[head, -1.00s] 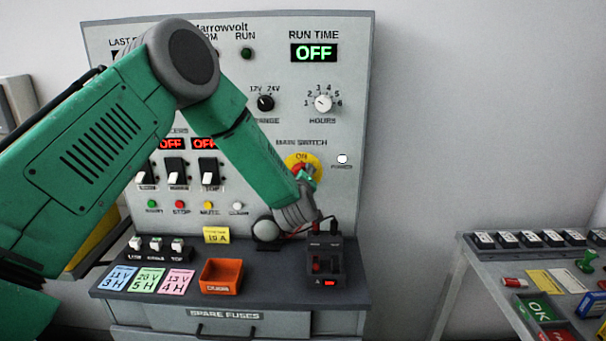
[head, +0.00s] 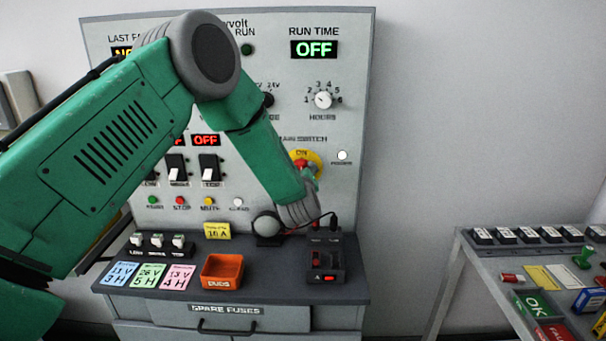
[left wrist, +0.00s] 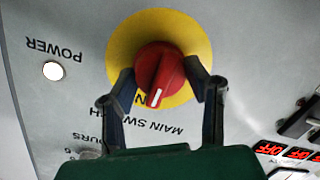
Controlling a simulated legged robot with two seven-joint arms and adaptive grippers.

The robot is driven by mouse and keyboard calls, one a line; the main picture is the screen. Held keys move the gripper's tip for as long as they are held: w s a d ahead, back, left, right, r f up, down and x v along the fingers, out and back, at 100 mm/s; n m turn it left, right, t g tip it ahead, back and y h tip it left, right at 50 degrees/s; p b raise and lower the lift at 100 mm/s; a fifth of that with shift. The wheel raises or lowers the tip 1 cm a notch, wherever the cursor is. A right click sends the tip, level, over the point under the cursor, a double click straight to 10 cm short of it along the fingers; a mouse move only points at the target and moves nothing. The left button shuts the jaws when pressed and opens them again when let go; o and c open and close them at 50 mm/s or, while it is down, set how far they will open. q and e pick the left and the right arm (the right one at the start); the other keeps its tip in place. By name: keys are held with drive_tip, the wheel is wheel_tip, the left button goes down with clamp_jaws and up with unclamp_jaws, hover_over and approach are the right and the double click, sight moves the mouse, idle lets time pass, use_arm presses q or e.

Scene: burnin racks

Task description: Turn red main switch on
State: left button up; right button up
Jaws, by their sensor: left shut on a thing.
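The red main switch (left wrist: 160,67) is a round knob on a yellow disc (left wrist: 200,42), on the grey panel. The knob's white mark points down in that upside-down view, toward the partly hidden ON lettering. My right gripper is not in view.
The white power lamp (head: 342,155) is right of the switch. The run time display (head: 314,50) reads OFF. A black box with cables (head: 325,260) and an orange bin (head: 222,271) stand on the shelf below. A side table (head: 470,250) is at right.

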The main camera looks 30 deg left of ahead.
use_arm(q)
drive_tip(key=o, duration=1.1)
drive_tip(key=shift+a+r, duration=0.1)
drive_tip(key=shift+r, duration=0.1)
drive_tip(key=shift+o, duration=0.2)
drive_tip(key=shift+f, duration=0.1)
drive_tip(key=shift+a, duration=0.1)
drive_tip(key=shift+s+d, duration=0.25)
drive_tip(key=shift+s, duration=0.05)
drive_tip(key=v, duration=1.1)
drive_tip(key=shift+f, duration=0.15)
